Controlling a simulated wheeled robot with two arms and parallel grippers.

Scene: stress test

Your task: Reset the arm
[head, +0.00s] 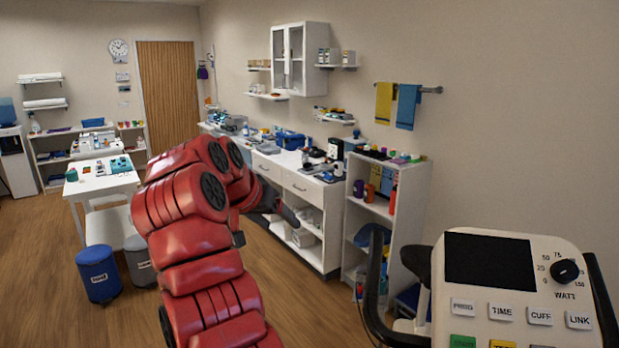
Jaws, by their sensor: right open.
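My red right arm rises from the bottom of the head view, bends near the middle and points away from me to the right. Its dark gripper (285,212) is at the far end, partly hidden behind the arm's red links. The gripper is open, and I see nothing held in it. It appears in front of the white counter (300,184); I cannot tell the distance between them. My left gripper is not in view.
A stress test machine with a control panel (490,262) and black handlebars stands close at lower right. A white shelf unit (410,205) stands behind it. A white table (122,178) and blue bin (98,274) are left of the arm. Wooden floor (40,285) is clear at lower left.

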